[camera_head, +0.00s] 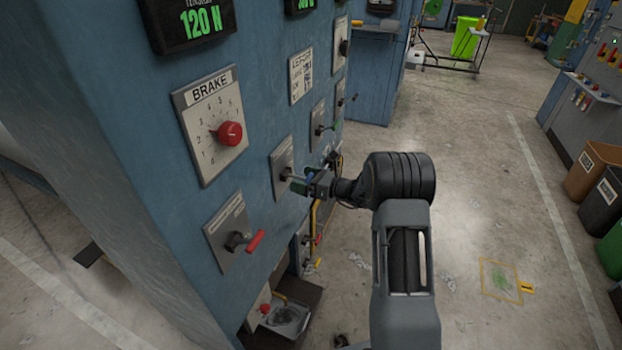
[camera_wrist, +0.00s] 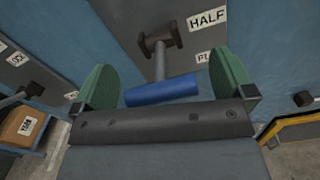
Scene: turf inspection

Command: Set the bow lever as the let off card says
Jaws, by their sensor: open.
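The let off card (camera_head: 301,76) is a white sheet on the blue machine front, above the levers; its smaller lines are too small to read surely. My gripper (camera_head: 312,185) is at a lever on a grey plate (camera_head: 283,166). In the wrist view my gripper (camera_wrist: 164,78) is open, its green pads on either side of a lever with a blue handle (camera_wrist: 162,91). The handle lies between the pads with gaps at both sides. The lever's plate carries a HALF label (camera_wrist: 207,31) and a partly hidden label below. I cannot read a name marking this as the bow lever.
A BRAKE dial with a red knob (camera_head: 230,133) and a red-handled lever (camera_head: 255,241) are nearer on the panel. Bins (camera_head: 590,170) stand at the right; the floor between is mostly clear.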

